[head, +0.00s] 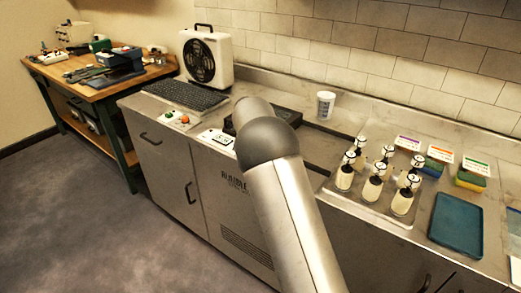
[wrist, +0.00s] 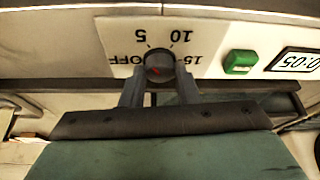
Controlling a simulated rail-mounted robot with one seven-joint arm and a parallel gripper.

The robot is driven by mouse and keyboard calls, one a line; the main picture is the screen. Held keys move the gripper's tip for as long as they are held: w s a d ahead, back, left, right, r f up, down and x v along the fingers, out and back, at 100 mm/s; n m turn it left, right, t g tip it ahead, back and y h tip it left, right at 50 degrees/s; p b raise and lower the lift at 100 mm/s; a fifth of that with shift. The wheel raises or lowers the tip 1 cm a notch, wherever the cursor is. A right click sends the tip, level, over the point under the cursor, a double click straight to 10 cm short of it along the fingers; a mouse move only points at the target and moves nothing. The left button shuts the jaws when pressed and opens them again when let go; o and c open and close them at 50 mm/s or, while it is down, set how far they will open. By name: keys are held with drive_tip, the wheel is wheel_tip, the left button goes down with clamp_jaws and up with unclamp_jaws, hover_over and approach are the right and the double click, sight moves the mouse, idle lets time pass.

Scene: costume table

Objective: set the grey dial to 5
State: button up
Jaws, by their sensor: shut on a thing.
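The grey dial (wrist: 160,66) sits on a white panel (wrist: 210,38) in the wrist view, with its marks OFF, 5, 10 and 15 upside down around it. My gripper (wrist: 160,88) is shut on the dial, one finger on each side. In the head view my arm hides the gripper and the dial.
A green button (wrist: 239,62) and a small display (wrist: 293,64) with upside-down digits are right of the dial.

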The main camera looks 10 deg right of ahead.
drive_tip(key=o, duration=1)
drive_tip(key=shift+c, duration=0.2)
drive_tip(key=b+v, duration=0.1)
drive_tip(key=v, duration=1.6)
drive_tip(key=shift+r, duration=0.15)
drive_tip(key=shift+s, duration=0.2)
drive_tip(key=s+d+f+n+g+y, duration=0.1)
drive_tip(key=s+f, duration=0.3)
drive_tip(key=s, duration=1)
drive_tip(key=s+d+f+n+g+y, duration=0.1)
drive_tip(key=s+f+n, duration=0.3)
drive_tip(key=s, duration=1)
drive_tip(key=s+d+f+n+g+y, duration=0.1)
drive_tip(key=s+f+n, duration=0.2)
drive_tip(key=s, duration=1)
wheel_tip(320, 180, down, 2)
drive_tip(key=shift+s+f, duration=0.1)
drive_tip(key=shift+s, duration=0.3)
